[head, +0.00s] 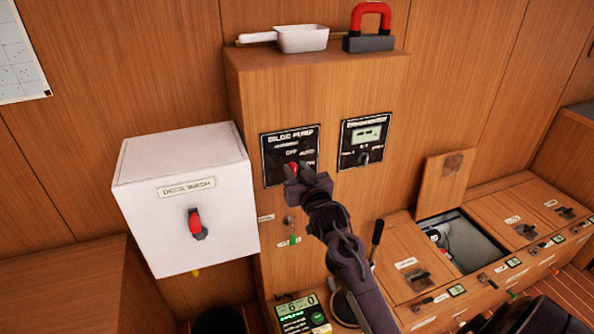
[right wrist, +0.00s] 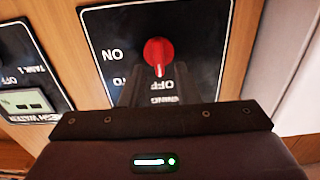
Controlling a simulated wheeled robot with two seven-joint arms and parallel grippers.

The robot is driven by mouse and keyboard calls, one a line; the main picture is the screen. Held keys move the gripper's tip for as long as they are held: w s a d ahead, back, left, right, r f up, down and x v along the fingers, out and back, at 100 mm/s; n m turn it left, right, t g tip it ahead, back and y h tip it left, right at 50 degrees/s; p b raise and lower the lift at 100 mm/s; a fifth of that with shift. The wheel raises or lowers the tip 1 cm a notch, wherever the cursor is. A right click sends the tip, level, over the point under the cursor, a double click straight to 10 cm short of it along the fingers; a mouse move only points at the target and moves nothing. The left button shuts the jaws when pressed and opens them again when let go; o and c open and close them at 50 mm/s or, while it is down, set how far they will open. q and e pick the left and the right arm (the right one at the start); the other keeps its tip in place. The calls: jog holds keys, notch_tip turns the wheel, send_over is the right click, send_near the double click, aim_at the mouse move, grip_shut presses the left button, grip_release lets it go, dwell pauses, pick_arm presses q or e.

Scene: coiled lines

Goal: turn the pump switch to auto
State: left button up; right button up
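The bilge pump panel (head: 271,160) is a black plate on the wooden cabinet, lettered OFF, AUTO and ON. Its red rotary switch (head: 292,167) is partly covered by my right gripper (head: 296,174) in the head view. In the right wrist view the red knob (right wrist: 158,50) shows clearly, its pale pointer mark towards OFF. My right gripper's dark fingers (right wrist: 164,82) reach towards the knob, with the OFF lettering visible between them. They look apart, and contact with the knob cannot be told. My left gripper is not in view.
A white deck wash box (head: 150,220) with its own red switch (head: 195,222) juts out on the left. A meter panel (head: 365,140) is right of the pump panel. A white scoop (head: 302,39) and a red-handled block (head: 369,43) stand on top. An open hatch (head: 470,245) is at right.

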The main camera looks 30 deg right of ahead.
grip_shut()
jog(key=shift+m, duration=0.4)
jog(key=m+p, duration=0.2)
jog(key=m, duration=0.1)
jog(key=shift+d+r, duration=0.1)
jog(key=shift+d, duration=0.15)
jog(key=shift+s+d+f+m+p, duration=0.15)
jog(key=shift+m+p, duration=0.3)
jog(key=shift+m, duration=0.8)
jog(key=shift+d+f+m+p, duration=0.15)
jog(key=shift+m+p, duration=0.3)
jog(key=shift+m, duration=0.8)
jog(key=shift+o, duration=0.5)
grip_release()
